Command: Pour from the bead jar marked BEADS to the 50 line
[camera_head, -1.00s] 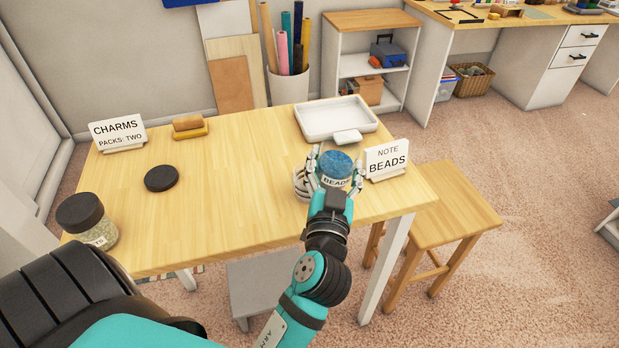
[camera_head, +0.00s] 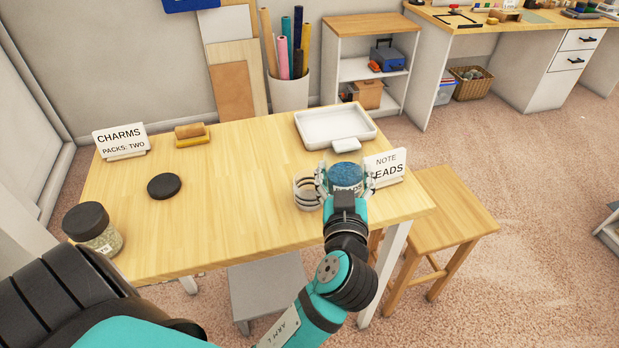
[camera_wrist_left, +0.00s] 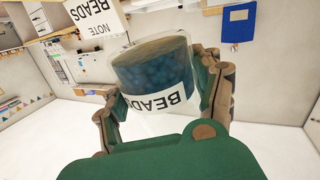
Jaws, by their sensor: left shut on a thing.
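My left gripper (camera_head: 346,180) is shut on the bead jar (camera_head: 346,177), which is clear with blue beads and has no lid on. I hold it near the table's right front corner, in front of the BEADS note. In the left wrist view the jar (camera_wrist_left: 155,75) shows its BEADS label upside down, with beads inside. A clear cup with dark bands (camera_head: 307,193) stands just left of the jar; its contents and the 50 line cannot be made out. My right gripper is not in view.
The BEADS note (camera_head: 386,163) stands right of the jar. A white tray (camera_head: 320,124) lies behind. A black lid (camera_head: 164,186), a lidded jar (camera_head: 105,240), a CHARMS sign (camera_head: 121,140) and a yellow-based wooden item (camera_head: 192,140) are at left. The table's middle (camera_head: 235,185) is clear.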

